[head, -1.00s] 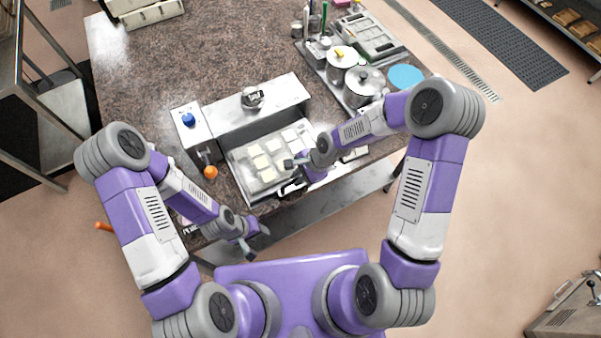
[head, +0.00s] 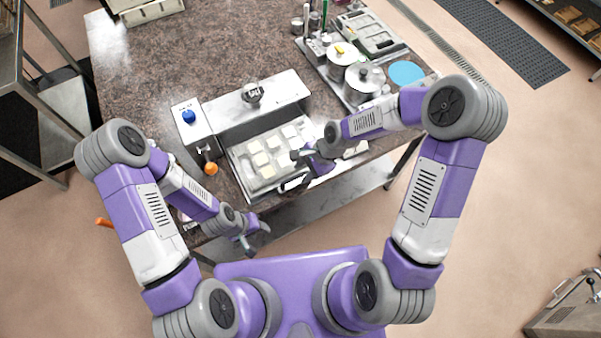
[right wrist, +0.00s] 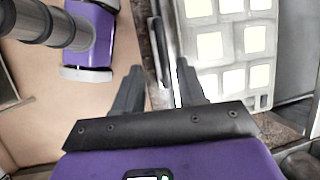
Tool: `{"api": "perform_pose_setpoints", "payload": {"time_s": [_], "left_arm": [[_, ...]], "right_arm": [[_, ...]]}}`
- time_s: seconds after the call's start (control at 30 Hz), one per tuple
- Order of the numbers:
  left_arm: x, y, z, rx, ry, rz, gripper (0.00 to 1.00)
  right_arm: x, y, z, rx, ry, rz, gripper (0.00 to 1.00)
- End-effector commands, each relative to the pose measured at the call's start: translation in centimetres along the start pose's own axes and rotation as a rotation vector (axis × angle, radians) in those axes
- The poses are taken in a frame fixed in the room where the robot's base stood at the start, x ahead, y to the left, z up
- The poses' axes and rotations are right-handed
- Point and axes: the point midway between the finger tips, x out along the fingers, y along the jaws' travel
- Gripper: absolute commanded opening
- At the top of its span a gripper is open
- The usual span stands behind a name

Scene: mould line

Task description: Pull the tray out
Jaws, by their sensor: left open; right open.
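The tray (head: 241,158) is pale grey metal and holds several cream squares in rows. In the head view it sits in front of the white machine housing on the worktable. The right wrist view shows part of the tray (right wrist: 232,35) and a dark handle bar (right wrist: 158,50) along its near edge. My right gripper (head: 290,172) is open at the tray's front edge, and my arm covers part of it. In the right wrist view, the open fingers (right wrist: 157,90) stand either side of the bar's line; contact cannot be told. My left gripper (head: 258,239) is open and empty, in front of the table edge.
A blue button (head: 188,117) and an orange knob (head: 211,169) are left of the tray. Steel pots (head: 363,80) and a blue disc (head: 406,73) stand back right.

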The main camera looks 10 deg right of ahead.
Motion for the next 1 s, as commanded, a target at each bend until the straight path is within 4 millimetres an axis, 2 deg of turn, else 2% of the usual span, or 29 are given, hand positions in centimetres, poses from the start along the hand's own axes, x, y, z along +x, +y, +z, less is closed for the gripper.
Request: {"api": "perform_pose_setpoints", "payload": {"time_s": [0.1, 0.3, 1.0], "left_arm": [[0.0, 0.0, 0.0, 0.0, 0.0, 0.0, 0.43], [0.0, 0.0, 0.0, 0.0, 0.0, 0.0, 0.43], [0.0, 0.0, 0.0, 0.0, 0.0, 0.0, 0.43]], "right_arm": [[-2.0, 0.0, -0.1, 0.001, 0.002, -0.003, 0.4], [-3.9, 0.1, 0.0, 0.001, 0.0, 0.0, 0.4], [-4.2, 0.1, 0.0, 0.001, -0.001, 0.002, 0.4]]}}
